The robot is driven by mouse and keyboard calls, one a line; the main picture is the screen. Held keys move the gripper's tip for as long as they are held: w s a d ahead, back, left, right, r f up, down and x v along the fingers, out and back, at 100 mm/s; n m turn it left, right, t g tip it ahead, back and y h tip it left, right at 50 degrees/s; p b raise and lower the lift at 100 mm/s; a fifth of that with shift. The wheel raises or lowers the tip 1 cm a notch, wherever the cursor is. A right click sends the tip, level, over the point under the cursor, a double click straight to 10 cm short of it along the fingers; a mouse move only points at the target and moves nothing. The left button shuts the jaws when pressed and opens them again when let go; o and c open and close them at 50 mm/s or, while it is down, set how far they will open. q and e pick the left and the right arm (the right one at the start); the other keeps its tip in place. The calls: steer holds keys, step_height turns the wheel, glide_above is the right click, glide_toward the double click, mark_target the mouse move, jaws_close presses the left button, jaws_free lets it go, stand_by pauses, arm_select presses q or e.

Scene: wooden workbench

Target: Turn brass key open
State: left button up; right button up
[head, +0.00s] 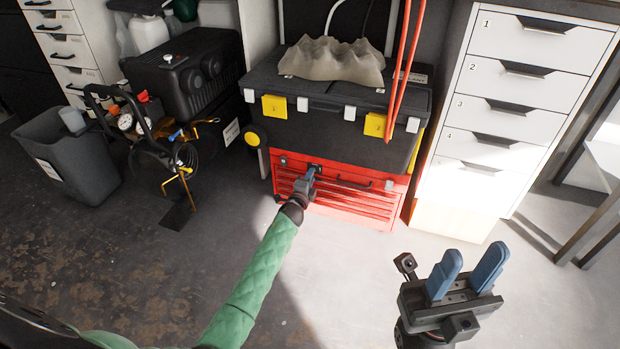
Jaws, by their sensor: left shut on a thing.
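A red metal tool chest (345,204) with several shallow drawers stands on the floor beneath a black toolbox. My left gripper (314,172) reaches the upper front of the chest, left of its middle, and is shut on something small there. The brass key cannot be made out; the gripper covers the spot where it is held, so its turn angle does not show. My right gripper (468,272) is open and empty, with its blue fingers apart and pointing up, over the floor at the lower right.
The black toolbox (330,120) with yellow latches sits on the chest, and red tubes (402,70) hang in front of it. A white drawer cabinet (520,90) stands right. A compressor (190,75) and grey bin (65,155) stand left. The front floor is clear.

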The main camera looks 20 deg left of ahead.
arm_select(q)
steer(key=shift+f, duration=0.1)
stand_by(0.3)
steer(key=o, duration=1)
